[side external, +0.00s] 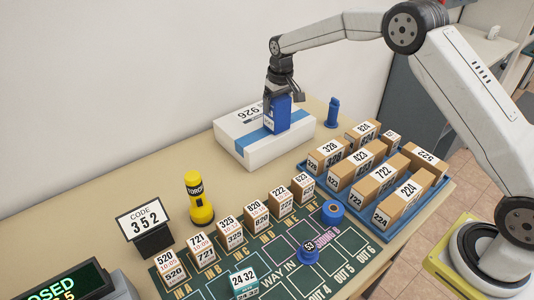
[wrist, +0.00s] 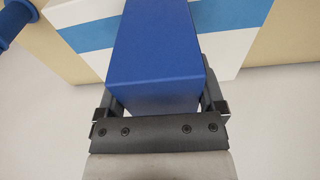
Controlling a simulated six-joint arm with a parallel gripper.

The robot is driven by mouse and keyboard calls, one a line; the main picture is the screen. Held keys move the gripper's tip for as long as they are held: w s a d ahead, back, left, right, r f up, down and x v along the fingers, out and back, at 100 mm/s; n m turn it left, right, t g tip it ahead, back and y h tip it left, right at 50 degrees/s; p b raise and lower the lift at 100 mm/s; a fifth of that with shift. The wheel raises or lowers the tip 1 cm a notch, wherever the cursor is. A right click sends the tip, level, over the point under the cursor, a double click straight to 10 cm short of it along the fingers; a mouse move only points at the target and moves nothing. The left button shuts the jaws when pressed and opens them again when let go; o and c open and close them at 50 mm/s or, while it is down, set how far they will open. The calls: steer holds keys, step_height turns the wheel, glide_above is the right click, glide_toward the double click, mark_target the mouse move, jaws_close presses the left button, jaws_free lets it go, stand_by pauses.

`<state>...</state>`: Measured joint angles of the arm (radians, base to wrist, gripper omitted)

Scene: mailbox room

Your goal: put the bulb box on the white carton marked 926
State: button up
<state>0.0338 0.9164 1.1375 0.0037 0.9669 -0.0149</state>
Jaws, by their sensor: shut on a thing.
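The bulb box (side external: 277,115) is a blue upright box in the side external view. It also shows large in the wrist view (wrist: 155,60). My gripper (side external: 280,95) is shut on it from above, with a finger on each side in the wrist view (wrist: 160,105). The white carton (side external: 262,145) marked 926, with a blue stripe, lies flat at the back of the table. The bulb box is over the carton's top near its middle. Whether its underside touches the carton is hard to tell. The carton also shows behind the box in the wrist view (wrist: 225,45).
A blue tray (side external: 412,232) with several labelled brown boxes stands to the right. A blue stamp-like object (side external: 333,112) stands behind it. A yellow torch (side external: 198,198), a code sign (side external: 146,222) and several small numbered boxes stand at the front left, around a green mat (side external: 345,255).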

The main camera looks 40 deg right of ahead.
steer(key=shift+f, duration=0.1)
steer(key=o, duration=1)
steer(key=r, duration=0.4)
steer(key=s+r, duration=0.1)
steer(key=r, duration=0.7)
steer(key=shift+s+r, duration=0.1)
steer(key=shift+s, duration=0.1)
steer(key=s+f, duration=0.3)
steer(key=s, duration=0.7)
steer(key=s+a+f, duration=0.1)
steer(key=s+f, duration=0.3)
steer(key=s, duration=0.6)
steer(key=s+a+f+t, duration=0.1)
steer(key=s+f, duration=0.2)
steer(key=s, duration=0.8)
steer(key=shift+f, duration=0.35)
steer(key=shift+s, duration=0.1)
